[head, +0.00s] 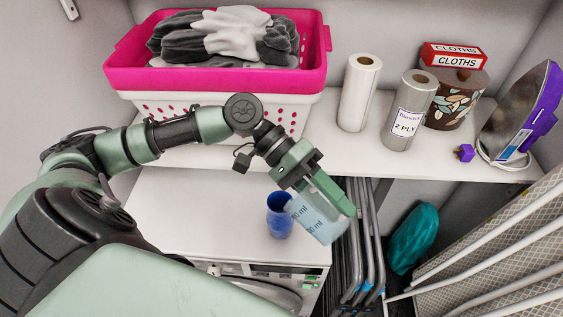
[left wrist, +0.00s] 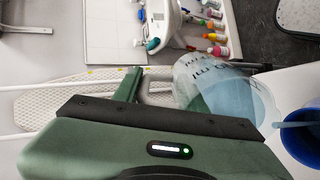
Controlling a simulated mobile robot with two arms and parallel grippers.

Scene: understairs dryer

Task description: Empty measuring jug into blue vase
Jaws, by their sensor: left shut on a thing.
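The blue vase (head: 280,222) stands upright on the white dryer top, near its right edge. My left gripper (head: 326,192) is shut on the clear measuring jug (head: 318,224), just right of the vase. The jug is tilted, with its mouth end against or over the vase's rim. In the left wrist view the jug (left wrist: 222,88) holds pale blue liquid, and a narrow pale blue strip, which looks like liquid, reaches from it into the opening of the vase (left wrist: 302,145). The level inside the vase is hidden. My right gripper is not in view.
A shelf above the dryer (head: 185,200) holds a pink and white laundry basket (head: 215,75), paper rolls (head: 359,95), a patterned pot (head: 455,105) and an iron (head: 520,115). Folded metal frames (head: 365,240) and an ironing board (head: 500,250) stand right of the dryer.

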